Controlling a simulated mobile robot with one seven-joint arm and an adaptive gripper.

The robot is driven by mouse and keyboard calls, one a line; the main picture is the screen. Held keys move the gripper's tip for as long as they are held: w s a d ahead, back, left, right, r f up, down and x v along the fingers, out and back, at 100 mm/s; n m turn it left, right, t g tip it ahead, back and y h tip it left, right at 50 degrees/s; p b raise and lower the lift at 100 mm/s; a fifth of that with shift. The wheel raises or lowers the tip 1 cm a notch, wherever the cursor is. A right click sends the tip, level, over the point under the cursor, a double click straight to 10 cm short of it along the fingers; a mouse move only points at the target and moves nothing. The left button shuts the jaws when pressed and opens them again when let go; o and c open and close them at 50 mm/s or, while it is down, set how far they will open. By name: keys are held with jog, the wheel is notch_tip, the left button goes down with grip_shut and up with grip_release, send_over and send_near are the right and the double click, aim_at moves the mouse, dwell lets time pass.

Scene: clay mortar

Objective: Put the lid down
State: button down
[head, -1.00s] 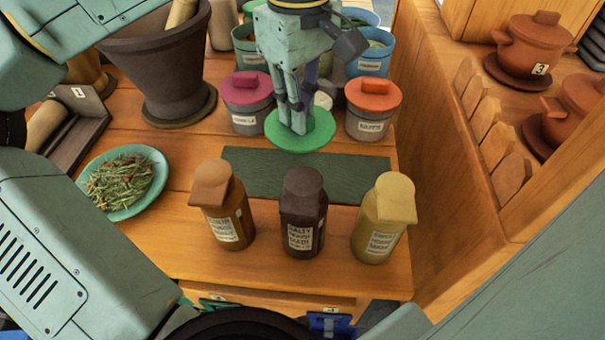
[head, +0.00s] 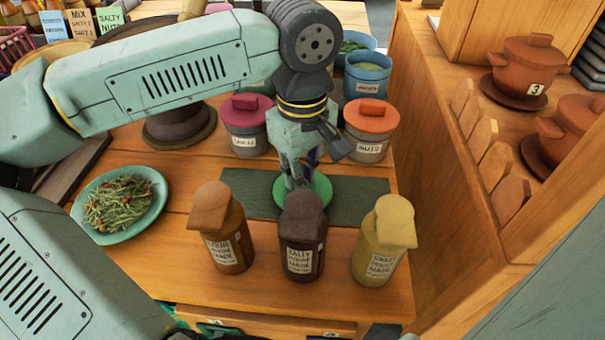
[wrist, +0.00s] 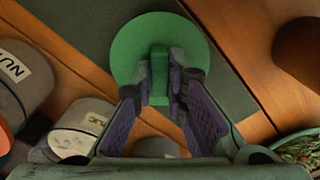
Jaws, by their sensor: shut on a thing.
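The lid is a round green disc (head: 318,188) with an upright green handle. My gripper (head: 296,183) is shut on that handle from above. In the wrist view the lid (wrist: 188,35) lies flat over the dark green mat, and my fingertips (wrist: 160,85) clasp its handle from both sides. The dark green mat (head: 243,192) lies on the wooden table behind three bottles. The lid is over the middle of the mat, at or very near its surface; I cannot tell whether it touches. The dark bottle hides the lid's front part in the head view.
In front of the mat stand an orange-brown bottle (head: 222,228), a dark bottle (head: 302,236) and a yellow bottle (head: 384,240). A pink-lidded jar (head: 246,125) and an orange-lidded jar (head: 371,130) stand behind. A plate of herbs (head: 120,208) is at left, a wooden partition (head: 445,160) at right.

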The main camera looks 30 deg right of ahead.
jog(key=shift+f, duration=0.15)
jog(key=c, duration=1.6)
grip_release()
notch_tip(320, 180, up, 12)
jog(key=shift+r, duration=0.2)
